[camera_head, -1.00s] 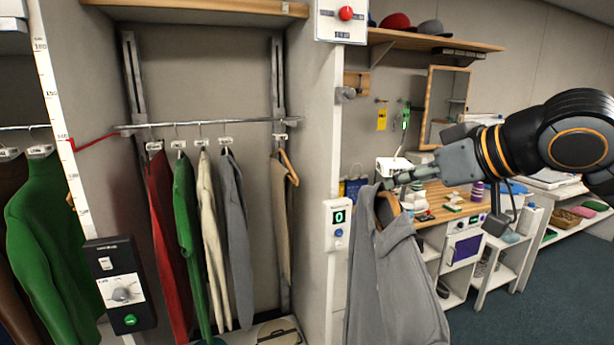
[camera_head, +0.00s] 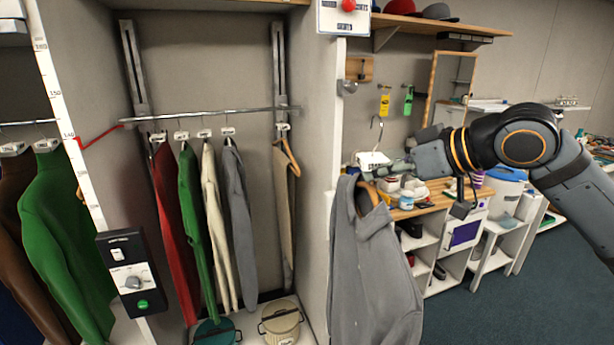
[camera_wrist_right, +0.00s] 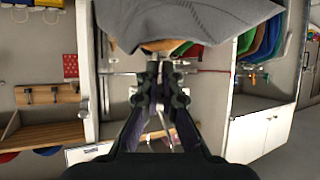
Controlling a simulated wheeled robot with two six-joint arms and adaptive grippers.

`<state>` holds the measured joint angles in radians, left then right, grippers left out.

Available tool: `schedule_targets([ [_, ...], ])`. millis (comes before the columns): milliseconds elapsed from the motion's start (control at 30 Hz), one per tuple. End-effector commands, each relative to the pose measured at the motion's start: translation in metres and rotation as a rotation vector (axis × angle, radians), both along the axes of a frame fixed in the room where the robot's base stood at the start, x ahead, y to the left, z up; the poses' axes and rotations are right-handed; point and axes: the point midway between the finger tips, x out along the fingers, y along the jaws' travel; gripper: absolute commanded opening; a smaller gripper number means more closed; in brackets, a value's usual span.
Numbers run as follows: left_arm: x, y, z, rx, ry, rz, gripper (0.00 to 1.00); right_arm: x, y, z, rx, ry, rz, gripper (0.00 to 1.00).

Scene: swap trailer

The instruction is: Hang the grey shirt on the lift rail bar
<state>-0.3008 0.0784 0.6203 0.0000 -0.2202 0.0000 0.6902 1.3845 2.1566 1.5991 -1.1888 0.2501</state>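The grey shirt (camera_head: 372,265) hangs on a wooden hanger in front of the closet's right side wall. My right gripper (camera_head: 384,172) is shut on the hanger near its tagged top, with the shirt hanging below. In the right wrist view the gripper (camera_wrist_right: 160,88) has its fingers close together, and the grey shirt (camera_wrist_right: 190,20) shows beyond them. The lift rail bar (camera_head: 255,111) runs across the closet to the left, with several tagged garments hanging from it. The shirt is apart from the bar. My left gripper is not in view.
A tan garment on a hanger (camera_head: 285,165) is at the bar's right end. The closet's side wall (camera_head: 320,130) stands between bar and shirt. A black control box (camera_head: 128,272) is at front left. The bar has a gap between the grey and tan garments.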

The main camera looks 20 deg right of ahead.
Motion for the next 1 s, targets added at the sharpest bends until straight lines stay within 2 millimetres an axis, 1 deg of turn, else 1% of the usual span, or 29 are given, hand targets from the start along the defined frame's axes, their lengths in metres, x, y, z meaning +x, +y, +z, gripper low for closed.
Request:
schedule_targets([
  [33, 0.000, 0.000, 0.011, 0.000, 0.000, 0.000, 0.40, 0.004, 0.003, 0.006, 0.006, 0.001, 0.016, 0.00],
  [67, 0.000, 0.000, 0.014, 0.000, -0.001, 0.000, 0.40, 0.006, 0.004, 0.006, 0.007, 0.001, 0.024, 0.00],
  [267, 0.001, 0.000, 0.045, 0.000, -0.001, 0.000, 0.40, 0.026, 0.017, 0.006, 0.011, 0.006, 0.098, 0.00],
  [367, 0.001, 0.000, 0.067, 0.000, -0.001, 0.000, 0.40, 0.039, 0.028, 0.005, 0.013, 0.007, 0.149, 0.00],
  [500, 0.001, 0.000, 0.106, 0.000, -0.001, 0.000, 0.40, 0.057, 0.053, -0.002, 0.017, 0.011, 0.236, 0.00],
  [633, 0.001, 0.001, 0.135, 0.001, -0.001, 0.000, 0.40, 0.067, 0.080, -0.015, 0.016, 0.013, 0.308, 0.00],
  [700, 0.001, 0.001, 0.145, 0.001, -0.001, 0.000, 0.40, 0.070, 0.093, -0.023, 0.013, 0.014, 0.337, 0.00],
  [800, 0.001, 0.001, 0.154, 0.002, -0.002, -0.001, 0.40, 0.072, 0.106, -0.031, 0.010, 0.013, 0.365, 0.00],
  [900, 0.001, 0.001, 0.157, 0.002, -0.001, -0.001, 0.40, 0.072, 0.112, -0.036, 0.005, 0.013, 0.380, 0.00],
  [1000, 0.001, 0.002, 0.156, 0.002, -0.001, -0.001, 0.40, 0.072, 0.114, -0.040, 0.004, 0.012, 0.385, 0.00],
])
